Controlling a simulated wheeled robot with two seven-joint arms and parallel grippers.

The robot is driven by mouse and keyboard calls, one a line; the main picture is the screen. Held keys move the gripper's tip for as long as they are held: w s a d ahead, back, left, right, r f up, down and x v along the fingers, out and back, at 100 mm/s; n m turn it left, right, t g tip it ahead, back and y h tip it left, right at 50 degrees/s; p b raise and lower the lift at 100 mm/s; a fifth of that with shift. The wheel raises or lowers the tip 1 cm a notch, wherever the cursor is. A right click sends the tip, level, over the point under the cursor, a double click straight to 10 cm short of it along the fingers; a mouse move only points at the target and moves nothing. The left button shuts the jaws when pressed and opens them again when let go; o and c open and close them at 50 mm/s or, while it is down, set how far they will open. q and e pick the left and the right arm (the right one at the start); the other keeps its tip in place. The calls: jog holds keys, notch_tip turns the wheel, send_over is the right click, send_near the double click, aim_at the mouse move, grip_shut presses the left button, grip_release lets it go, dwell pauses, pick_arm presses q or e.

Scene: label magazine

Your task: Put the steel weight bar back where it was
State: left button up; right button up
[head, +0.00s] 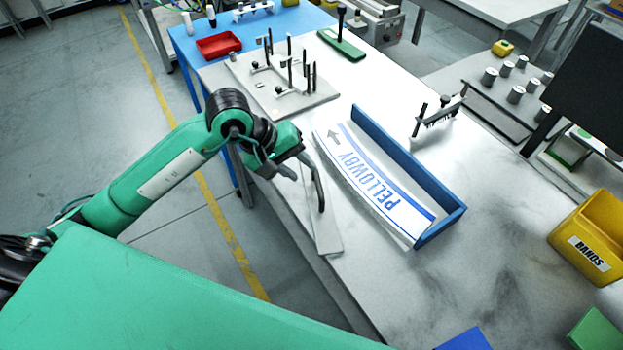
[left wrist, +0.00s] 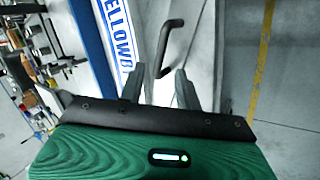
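The steel weight bar (head: 327,236) is a long, light grey flat bar with a black bow handle (head: 319,187). It lies along the near edge of the steel table, beside the label stack (head: 385,190) printed PELLOWBY. My left gripper (head: 286,163) is at the far end of the bar, close to the handle, and hides part of the bar. In the left wrist view the fingers (left wrist: 158,84) are apart with nothing between them, and the handle (left wrist: 166,48) stands just beyond the tips. I cannot tell whether anything touches. My right gripper is not in view.
A blue angled fence (head: 410,165) borders the labels on the far side and right end. A yellow BANDS bin (head: 590,240) is at right. The table front right is mostly clear.

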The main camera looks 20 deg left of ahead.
pick_arm(q)
jog(key=shift+b+v, duration=0.3)
jog(key=shift+v, duration=1.7)
